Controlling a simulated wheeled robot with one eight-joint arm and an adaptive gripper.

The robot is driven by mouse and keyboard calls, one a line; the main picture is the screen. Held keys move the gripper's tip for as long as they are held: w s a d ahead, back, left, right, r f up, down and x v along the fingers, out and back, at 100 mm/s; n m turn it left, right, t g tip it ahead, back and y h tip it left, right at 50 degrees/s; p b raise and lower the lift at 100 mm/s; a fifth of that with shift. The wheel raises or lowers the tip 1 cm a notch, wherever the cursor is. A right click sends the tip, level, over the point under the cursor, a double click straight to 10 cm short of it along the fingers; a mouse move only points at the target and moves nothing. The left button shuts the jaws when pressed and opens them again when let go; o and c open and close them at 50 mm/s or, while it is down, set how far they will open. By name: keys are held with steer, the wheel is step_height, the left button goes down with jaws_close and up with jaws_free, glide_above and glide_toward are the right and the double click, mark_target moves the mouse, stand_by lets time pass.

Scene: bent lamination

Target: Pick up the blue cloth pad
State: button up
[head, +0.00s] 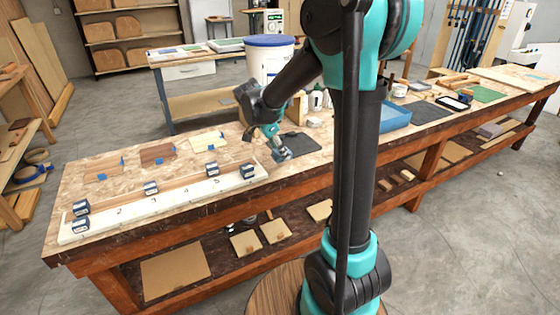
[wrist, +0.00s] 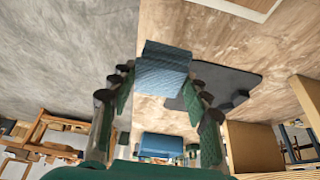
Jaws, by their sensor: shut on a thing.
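The blue cloth pad (wrist: 163,72) is quilted and sits between my fingers in the wrist view. My gripper (wrist: 160,82) is shut on it, with one finger at each side. I cannot tell from these views whether the pad's lower edge touches the bench.
A long white board (head: 165,203) with several small dark blue-and-white blocks lies along the bench front. Wood samples with blue tabs lie behind it. A white bucket (head: 268,65) stands behind the bench.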

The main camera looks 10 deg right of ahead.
step_height(320, 180, up, 14)
steer(key=shift+r, duration=0.2)
